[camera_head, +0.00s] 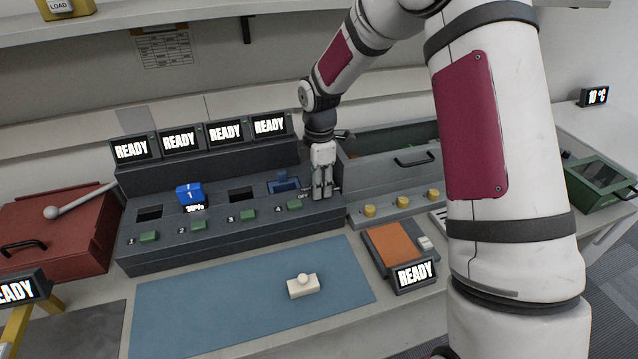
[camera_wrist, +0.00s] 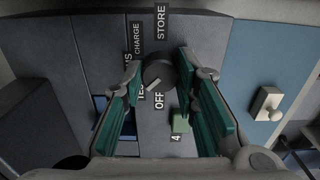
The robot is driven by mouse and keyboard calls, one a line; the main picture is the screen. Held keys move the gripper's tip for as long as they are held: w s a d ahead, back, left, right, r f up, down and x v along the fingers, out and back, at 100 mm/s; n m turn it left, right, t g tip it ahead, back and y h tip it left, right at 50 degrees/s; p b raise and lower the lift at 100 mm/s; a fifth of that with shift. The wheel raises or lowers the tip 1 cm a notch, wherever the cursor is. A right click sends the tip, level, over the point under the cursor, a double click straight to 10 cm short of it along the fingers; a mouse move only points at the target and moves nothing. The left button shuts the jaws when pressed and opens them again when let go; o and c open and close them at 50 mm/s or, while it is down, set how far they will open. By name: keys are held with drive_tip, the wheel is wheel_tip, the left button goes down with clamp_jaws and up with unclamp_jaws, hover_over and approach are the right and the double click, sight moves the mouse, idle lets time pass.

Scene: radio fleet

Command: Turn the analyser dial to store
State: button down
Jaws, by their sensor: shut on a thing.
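The analyser (camera_head: 240,238) is a long dark grey bench unit with numbered bays and a row of READY screens. Its dial (camera_wrist: 158,70) is a dark round knob at the unit's right end. Labels STORE, CHARGE, OFF and others, partly covered, surround it. The dial's pale mark sits at its lower edge, near OFF; STORE (camera_wrist: 160,22) is above the dial. My gripper (camera_wrist: 158,66) has its green-padded fingers on either side of the dial and is shut on it. In the head view my gripper (camera_head: 322,190) points down there and hides most of the dial.
A white block with a knob (camera_head: 302,288) lies on the blue mat (camera_head: 200,310). A grey unit with yellow knobs (camera_head: 400,208) adjoins at right; a red box (camera_head: 60,235) is left.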

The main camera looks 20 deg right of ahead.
drive_tip(key=m, duration=0.7)
drive_tip(key=shift+b, duration=0.4)
drive_tip(key=m, duration=0.6)
drive_tip(key=shift+m+b, duration=0.4)
drive_tip(key=m, duration=0.3)
drive_tip(key=shift+m, duration=0.3)
drive_tip(key=m, duration=0.3)
drive_tip(key=shift+m, duration=0.3)
drive_tip(key=m, duration=0.5)
drive_tip(key=shift+m, duration=0.7)
drive_tip(key=c, duration=1.2)
unclamp_jaws()
drive_tip(key=shift+c, duration=0.2)
